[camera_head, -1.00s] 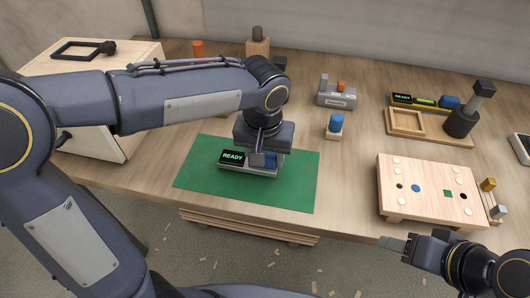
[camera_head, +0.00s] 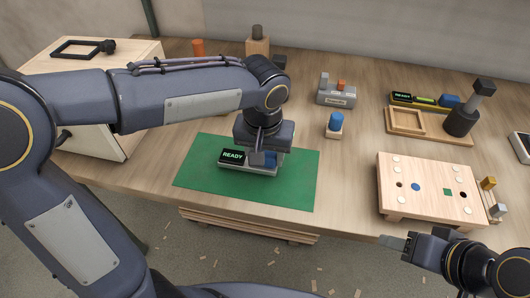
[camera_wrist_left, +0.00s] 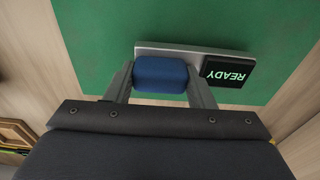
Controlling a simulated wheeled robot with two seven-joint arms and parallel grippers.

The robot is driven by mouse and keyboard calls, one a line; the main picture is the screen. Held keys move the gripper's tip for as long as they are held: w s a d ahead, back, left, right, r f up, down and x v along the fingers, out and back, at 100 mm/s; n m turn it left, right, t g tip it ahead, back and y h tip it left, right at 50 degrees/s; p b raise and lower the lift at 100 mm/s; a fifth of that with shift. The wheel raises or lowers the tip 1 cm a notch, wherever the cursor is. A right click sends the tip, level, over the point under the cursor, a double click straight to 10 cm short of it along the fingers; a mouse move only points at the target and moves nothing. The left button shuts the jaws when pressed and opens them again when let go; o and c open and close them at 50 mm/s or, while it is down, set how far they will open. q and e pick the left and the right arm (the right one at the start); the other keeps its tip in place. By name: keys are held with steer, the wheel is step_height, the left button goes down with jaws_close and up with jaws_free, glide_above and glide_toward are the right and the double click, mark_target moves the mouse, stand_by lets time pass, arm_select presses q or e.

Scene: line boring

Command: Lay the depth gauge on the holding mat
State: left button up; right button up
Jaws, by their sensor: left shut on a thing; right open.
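The depth gauge (camera_head: 234,157) is a grey bar with a black READY display and a blue grip block. It is at the green holding mat (camera_head: 210,177), over its middle; I cannot tell whether it touches the mat. My left gripper (camera_head: 263,160) points down and is shut on the gauge's blue block. In the left wrist view the fingers (camera_wrist_left: 160,82) flank the blue block, with the grey bar and display (camera_wrist_left: 227,72) beyond, over green mat. My right gripper (camera_head: 392,243) is open and empty at the lower right, off the table's front edge.
A wooden block with holes (camera_head: 430,190) stands at the right. A blue-topped peg (camera_head: 335,123), a grey fixture (camera_head: 337,93) and a wooden tray (camera_head: 428,122) stand behind it. A pale cabinet (camera_head: 95,130) is at the left. The mat around the gauge is clear.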

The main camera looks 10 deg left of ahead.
arm_select(q)
steer(key=shift+f+b, duration=0.35)
steer(key=shift+f, duration=0.15)
steer(key=o, duration=1.7)
steer(key=shift+o, duration=0.2)
steer(key=shift+s+r+p, duration=0.2)
steer(key=shift+r+p, duration=1.05)
steer(key=shift+r, duration=0.25)
steer(key=shift+s+r+p, duration=0.15)
steer(key=shift+r+p, duration=1.1)
steer(key=shift+r, duration=0.25)
steer(key=shift+s+r+p, duration=0.2)
steer(key=shift+r+p, duration=1.05)
steer(key=shift+r, duration=0.25)
